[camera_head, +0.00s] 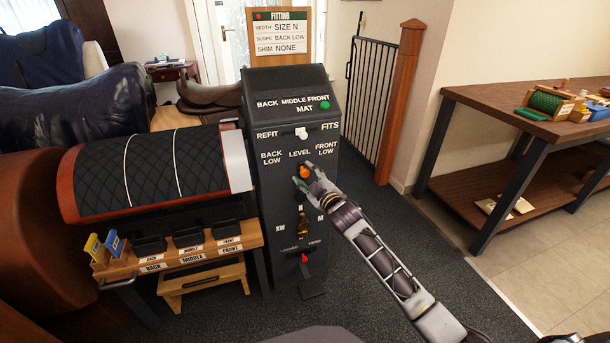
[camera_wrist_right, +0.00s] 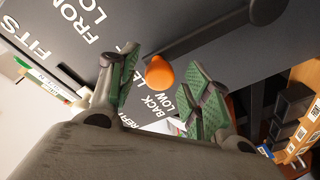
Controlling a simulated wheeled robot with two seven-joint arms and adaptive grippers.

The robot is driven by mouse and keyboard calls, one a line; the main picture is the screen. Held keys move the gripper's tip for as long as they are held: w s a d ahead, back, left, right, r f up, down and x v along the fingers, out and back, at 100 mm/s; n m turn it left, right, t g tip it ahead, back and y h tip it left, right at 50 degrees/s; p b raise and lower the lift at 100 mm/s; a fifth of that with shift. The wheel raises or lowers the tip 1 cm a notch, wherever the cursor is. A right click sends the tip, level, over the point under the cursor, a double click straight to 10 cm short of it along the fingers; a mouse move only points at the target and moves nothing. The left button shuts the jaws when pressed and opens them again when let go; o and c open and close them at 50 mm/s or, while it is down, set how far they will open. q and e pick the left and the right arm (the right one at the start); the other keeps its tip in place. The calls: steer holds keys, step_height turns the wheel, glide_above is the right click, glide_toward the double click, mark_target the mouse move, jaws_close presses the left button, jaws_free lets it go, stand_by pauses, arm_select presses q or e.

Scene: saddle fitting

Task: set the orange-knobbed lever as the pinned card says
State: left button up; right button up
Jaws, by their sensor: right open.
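The pinned card (camera_head: 280,35) reads WIDTH SIZE N, SLOPE BACK LOW, SHIM NONE. The orange-knobbed lever (camera_head: 304,169) is on the front of the dark console (camera_head: 286,92), below the word LEVEL, between BACK LOW on the left and FRONT LOW on the right. My right gripper (camera_head: 308,182) is at the knob, reaching in from the lower right. In the right wrist view the orange knob (camera_wrist_right: 159,73) shows between the two spread green-padded fingers (camera_wrist_right: 163,84), with gaps on both sides.
The console also carries a white knob (camera_head: 301,133), a lower XW-N-M lever (camera_head: 302,224) and a red one (camera_head: 304,258). A quilted saddle form (camera_head: 150,168) stands close on the left, a workbench (camera_head: 520,115) on the right. Open carpet lies between console and bench.

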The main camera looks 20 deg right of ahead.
steer(key=shift+w+a, duration=0.2)
steer(key=shift+w, duration=0.65)
jaws_close()
